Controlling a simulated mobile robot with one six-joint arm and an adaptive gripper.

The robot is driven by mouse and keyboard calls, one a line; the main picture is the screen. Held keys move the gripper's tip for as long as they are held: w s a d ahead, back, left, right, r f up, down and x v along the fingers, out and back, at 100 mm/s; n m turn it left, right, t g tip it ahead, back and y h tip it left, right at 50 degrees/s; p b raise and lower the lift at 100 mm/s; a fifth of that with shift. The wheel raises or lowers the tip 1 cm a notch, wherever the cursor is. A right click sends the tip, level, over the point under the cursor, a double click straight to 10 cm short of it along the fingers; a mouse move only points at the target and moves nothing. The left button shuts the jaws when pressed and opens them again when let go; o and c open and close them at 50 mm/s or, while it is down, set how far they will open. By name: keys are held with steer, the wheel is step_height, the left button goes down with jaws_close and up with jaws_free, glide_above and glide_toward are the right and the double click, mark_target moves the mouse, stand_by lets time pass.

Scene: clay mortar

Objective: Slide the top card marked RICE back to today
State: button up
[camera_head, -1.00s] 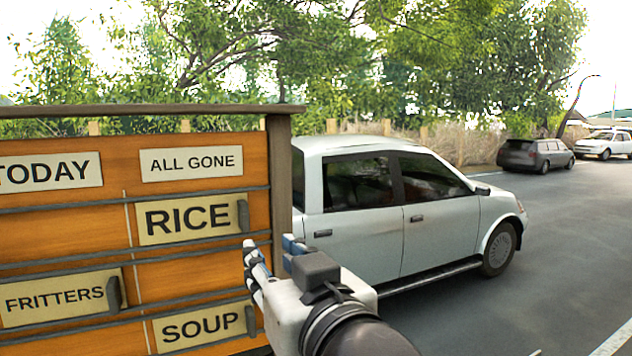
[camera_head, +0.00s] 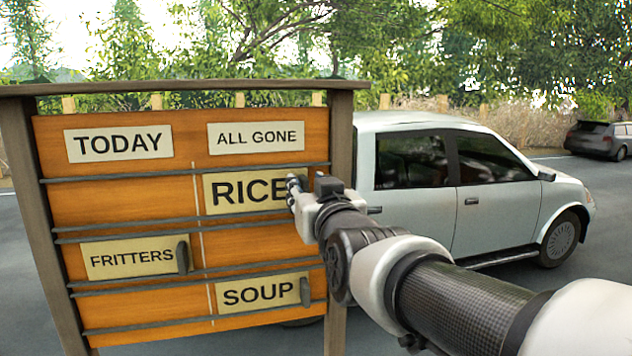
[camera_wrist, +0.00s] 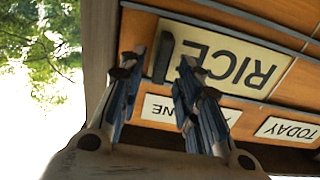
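The cream RICE card (camera_head: 238,193) sits in the top row of the orange board, right of the white dividing line, under the ALL GONE sign (camera_head: 256,137). The TODAY sign (camera_head: 118,143) heads the left column, and the top row below it is empty. My gripper (camera_head: 294,188) is at the card's right end and hides its handle in the head view. In the wrist view, which shows the board upside down, my gripper (camera_wrist: 161,66) is open, with the dark upright handle (camera_wrist: 164,57) showing between its fingers. Contact with the handle cannot be told.
The FRITTERS card (camera_head: 131,257) is in the second row, left column. The SOUP card (camera_head: 258,293) is in the row below, right column. Dark rails run across the board. A wooden post (camera_head: 340,150) stands close beside my gripper. A silver car (camera_head: 430,215) is parked behind.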

steer(key=shift+x, duration=0.85)
steer(key=shift+c, duration=0.2)
jaws_close()
